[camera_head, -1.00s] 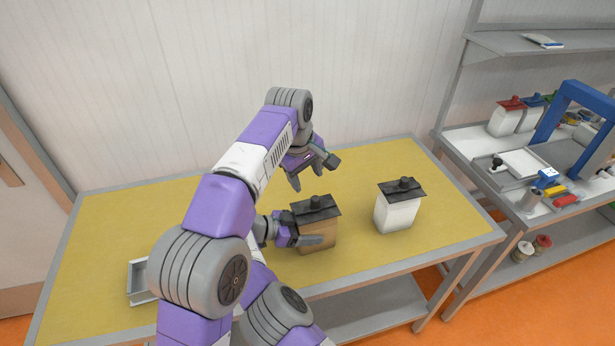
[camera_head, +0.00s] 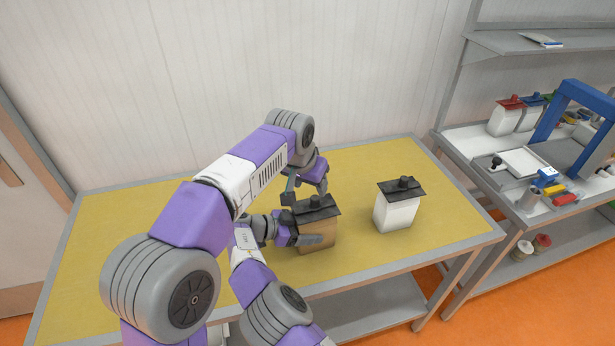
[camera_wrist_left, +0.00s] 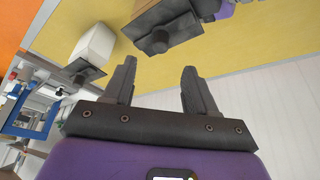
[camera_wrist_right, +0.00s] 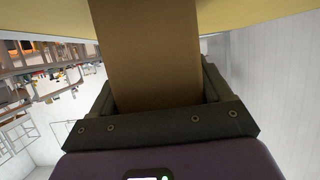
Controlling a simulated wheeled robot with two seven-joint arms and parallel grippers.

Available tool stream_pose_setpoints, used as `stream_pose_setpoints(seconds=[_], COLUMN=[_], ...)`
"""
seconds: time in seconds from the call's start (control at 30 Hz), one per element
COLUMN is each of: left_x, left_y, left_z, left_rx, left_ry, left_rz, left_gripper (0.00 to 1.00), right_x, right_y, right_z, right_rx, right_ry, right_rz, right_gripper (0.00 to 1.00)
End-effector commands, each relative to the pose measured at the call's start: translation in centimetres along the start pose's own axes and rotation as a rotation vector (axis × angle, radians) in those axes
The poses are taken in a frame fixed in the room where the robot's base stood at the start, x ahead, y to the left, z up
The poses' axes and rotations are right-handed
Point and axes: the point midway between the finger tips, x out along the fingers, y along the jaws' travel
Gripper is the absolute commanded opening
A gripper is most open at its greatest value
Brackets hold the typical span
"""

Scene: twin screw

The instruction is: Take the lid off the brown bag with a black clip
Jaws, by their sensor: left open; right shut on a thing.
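The brown bag (camera_head: 322,233) stands upright on the yellow table, with a black clip lid (camera_head: 318,208) and its knob on top. My right gripper (camera_head: 305,242) is shut on the bag's body, and the brown body fills the space between its fingers in the right wrist view (camera_wrist_right: 155,60). My left gripper (camera_head: 306,190) is open and empty, just behind and above the lid. In the left wrist view the black lid (camera_wrist_left: 165,25) with its knob is beyond the open fingers (camera_wrist_left: 160,75), apart from them.
A white bag (camera_head: 397,212) with a black clip lid (camera_head: 401,189) stands to the right on the table (camera_head: 110,240). A grey shelf rack (camera_head: 462,150) with bags, a blue frame (camera_head: 560,110) and small parts stands further right. The table's back right is clear.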

Motion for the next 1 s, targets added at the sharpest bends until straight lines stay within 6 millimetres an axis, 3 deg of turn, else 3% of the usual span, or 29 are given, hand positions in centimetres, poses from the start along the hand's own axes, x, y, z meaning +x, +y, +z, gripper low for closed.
stream_pose_setpoints(seconds=[0.2,0.4,0.6,0.87,1.0], left_x=[4.5,7.4,8.7,8.8,8.8], left_y=[0.0,0.0,0.0,0.0,0.0], left_z=[0.1,0.1,0.0,0.0,0.0], left_rx=[0.0,-0.001,-0.002,-0.002,-0.002], left_ry=[-0.005,-0.004,-0.002,-0.001,-0.001], left_rz=[-0.001,-0.001,0.0,0.0,0.0], left_gripper=[0.57,0.57,0.57,0.57,0.4], right_x=[0.0,0.0,0.0,0.0,0.0], right_y=[0.0,0.0,0.0,0.0,0.0], right_z=[0.0,0.0,0.0,0.0,0.0], right_rx=[0.0,0.0,0.0,0.0,0.0], right_ry=[0.0,0.0,0.0,0.0,0.0], right_rz=[0.0,0.0,0.0,0.0,0.0], right_gripper=[0.23,0.23,0.23,0.23,0.23])
